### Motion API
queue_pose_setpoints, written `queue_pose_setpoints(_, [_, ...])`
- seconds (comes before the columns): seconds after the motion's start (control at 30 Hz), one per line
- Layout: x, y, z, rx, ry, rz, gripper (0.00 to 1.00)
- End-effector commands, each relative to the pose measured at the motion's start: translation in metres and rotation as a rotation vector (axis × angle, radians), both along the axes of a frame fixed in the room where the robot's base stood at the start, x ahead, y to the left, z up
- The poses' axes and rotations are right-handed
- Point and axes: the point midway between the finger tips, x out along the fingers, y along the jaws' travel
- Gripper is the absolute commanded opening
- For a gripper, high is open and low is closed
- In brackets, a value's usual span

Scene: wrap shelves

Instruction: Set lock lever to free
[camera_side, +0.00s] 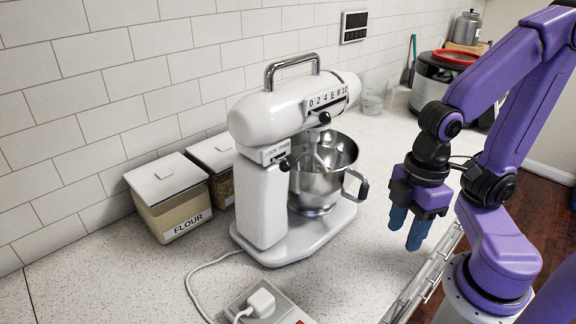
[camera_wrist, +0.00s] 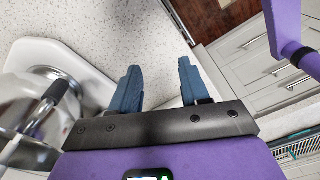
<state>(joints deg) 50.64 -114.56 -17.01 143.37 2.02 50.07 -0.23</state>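A white stand mixer (camera_side: 264,205) stands on the counter. A small plate marked LOCK and a second, blurred word sits at the top of its column. The lock lever (camera_side: 284,165) has a black knob and shows just below the right part of this plate; which setting it is on is too small to tell. My gripper (camera_side: 408,229) hangs over the counter to the right of the mixer, apart from it, blue fingers pointing down. In the wrist view my gripper (camera_wrist: 158,80) has its fingers spread with nothing between them. The lock lever cannot be made out there.
A speed lever (camera_side: 324,118) sits on the mixer head under a number scale. The steel bowl (camera_side: 318,185) with its handle lies between the column and my gripper. A flour container (camera_side: 170,195) stands behind left. A plugged outlet (camera_side: 262,303) is in front. Counter right of the mixer is clear.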

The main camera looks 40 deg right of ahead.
Motion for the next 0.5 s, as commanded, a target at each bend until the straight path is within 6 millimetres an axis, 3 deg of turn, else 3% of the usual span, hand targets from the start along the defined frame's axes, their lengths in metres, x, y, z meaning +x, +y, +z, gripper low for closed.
queue_pose_setpoints(0.3, [-0.027, 0.123, 0.006, 0.424, 0.076, -0.059, 0.45])
queue_pose_setpoints(0.5, [-0.031, 0.189, 0.02, 0.67, 0.066, -0.205, 0.45])
